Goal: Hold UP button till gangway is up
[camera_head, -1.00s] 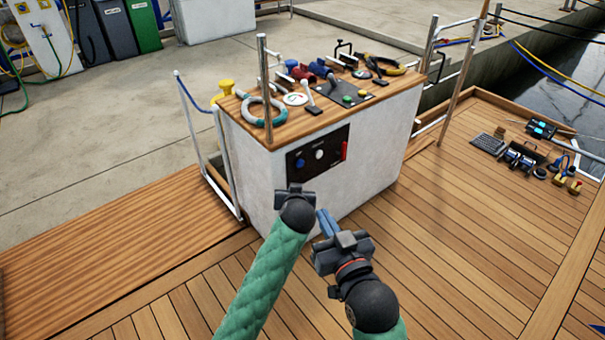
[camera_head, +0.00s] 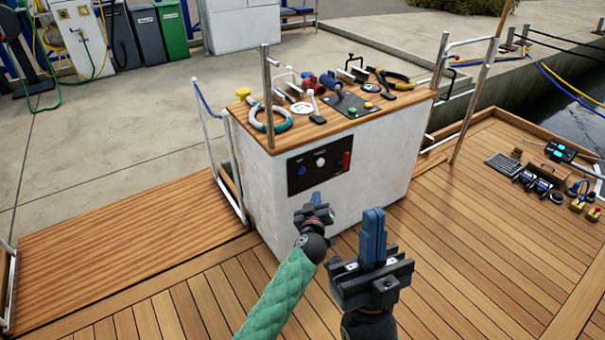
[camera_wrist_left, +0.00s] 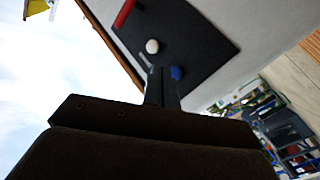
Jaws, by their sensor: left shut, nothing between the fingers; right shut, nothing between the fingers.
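A black control panel (camera_head: 305,183) is on the white console's front face, with a blue button (camera_head: 302,170), a white button (camera_head: 320,162) and a red handle (camera_head: 346,161). Its labels are too small to read, so I cannot tell which button is UP. My left gripper (camera_head: 316,198) is shut and empty, below the panel in the head view. In the left wrist view its fingers (camera_wrist_left: 162,85) point toward the panel, beside the blue button (camera_wrist_left: 177,72); contact cannot be told. My right gripper (camera_head: 374,215) is shut and empty, fingers up. A flat planked ramp (camera_head: 120,245), possibly the gangway, lies at the left.
The console's wooden top (camera_head: 285,140) holds a rope ring (camera_head: 270,120), a small panel with a green and a yellow button (camera_head: 355,106), and several tools. Electronics (camera_head: 545,180) lie on the deck at right. Metal rails stand beside the console.

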